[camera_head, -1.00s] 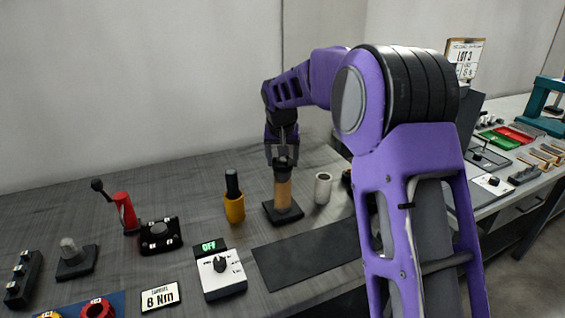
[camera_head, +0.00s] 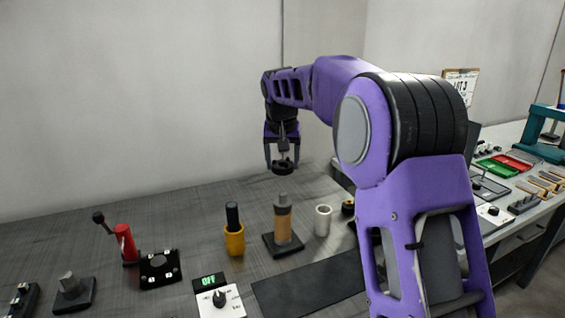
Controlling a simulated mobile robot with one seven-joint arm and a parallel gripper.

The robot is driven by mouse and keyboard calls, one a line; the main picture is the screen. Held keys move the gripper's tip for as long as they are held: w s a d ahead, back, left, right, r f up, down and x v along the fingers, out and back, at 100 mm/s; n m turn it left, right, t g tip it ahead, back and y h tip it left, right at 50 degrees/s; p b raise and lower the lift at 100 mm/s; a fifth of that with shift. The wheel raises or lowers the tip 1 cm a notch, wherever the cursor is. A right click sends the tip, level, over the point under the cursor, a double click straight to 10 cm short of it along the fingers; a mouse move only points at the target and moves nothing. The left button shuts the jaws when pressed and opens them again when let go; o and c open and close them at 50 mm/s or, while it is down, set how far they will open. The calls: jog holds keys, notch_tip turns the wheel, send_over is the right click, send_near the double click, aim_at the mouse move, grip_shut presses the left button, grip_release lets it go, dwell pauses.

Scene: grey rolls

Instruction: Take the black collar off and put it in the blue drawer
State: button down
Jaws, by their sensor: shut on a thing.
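The black collar (camera_head: 283,168) is a dark ring held between the fingers of my gripper (camera_head: 282,161). My gripper is shut on it and points down. The collar hangs clear above a post with a grey tip (camera_head: 282,199) and a tan sleeve (camera_head: 283,224), which stands upright on a black square base (camera_head: 283,247). The collar is apart from the post. The blue drawer does not show in this view.
A yellow cup with a black handle (camera_head: 235,240) stands left of the post and a white cylinder (camera_head: 322,221) stands right. A dark mat (camera_head: 308,289) lies in front. A red lever device (camera_head: 126,243) and a dial box (camera_head: 219,302) are further left.

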aim_at(282, 168)
jog(key=shift+f+b, duration=1.2)
jog(key=shift+f, duration=0.85)
